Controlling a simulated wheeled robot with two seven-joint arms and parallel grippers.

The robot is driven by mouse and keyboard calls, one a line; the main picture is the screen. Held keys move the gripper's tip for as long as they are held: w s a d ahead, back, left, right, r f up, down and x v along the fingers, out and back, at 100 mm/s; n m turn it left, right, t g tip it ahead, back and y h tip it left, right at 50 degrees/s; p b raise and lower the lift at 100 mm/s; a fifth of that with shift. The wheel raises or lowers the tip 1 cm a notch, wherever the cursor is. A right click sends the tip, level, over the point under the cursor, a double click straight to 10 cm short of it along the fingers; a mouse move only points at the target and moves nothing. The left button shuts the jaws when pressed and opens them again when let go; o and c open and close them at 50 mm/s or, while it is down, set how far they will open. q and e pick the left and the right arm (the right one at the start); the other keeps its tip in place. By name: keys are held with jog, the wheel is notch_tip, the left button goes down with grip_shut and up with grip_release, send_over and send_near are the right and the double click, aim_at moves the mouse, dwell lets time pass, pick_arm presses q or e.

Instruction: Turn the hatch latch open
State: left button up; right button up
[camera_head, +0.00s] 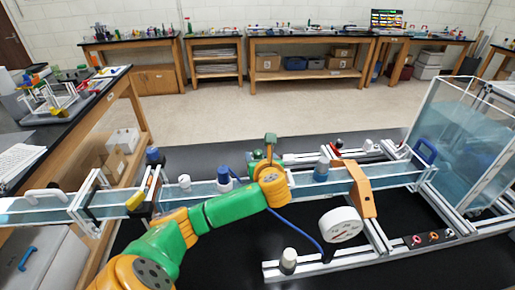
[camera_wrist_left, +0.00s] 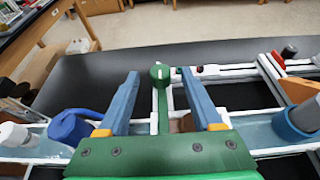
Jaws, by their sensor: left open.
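A green lever with a round knob (camera_wrist_left: 160,73), which looks like the hatch latch, stands between my left fingers in the left wrist view. A white mark shows on the knob. In the head view a green knob (camera_head: 270,139) shows just beyond my left wrist. My left gripper (camera_wrist_left: 160,76) is open, one blue-grey finger on each side of the lever, with gaps on both sides. The lever's lower end is hidden behind the green palm. My right gripper is not in view.
A water channel (camera_head: 335,186) with aluminium rails crosses the black table, carrying blue and white fittings. An orange bracket (camera_head: 362,190) and a white round disc (camera_head: 341,225) stand right of my wrist. A large clear tank (camera_head: 455,135) is at right. The black surface behind is mostly clear.

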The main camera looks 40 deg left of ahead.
aim_at(258, 152)
pick_arm(q)
jog(key=x, duration=0.4)
jog(key=shift+f, duration=0.1)
jog(key=shift+s+d, duration=0.1)
grip_shut()
dwell(1.2)
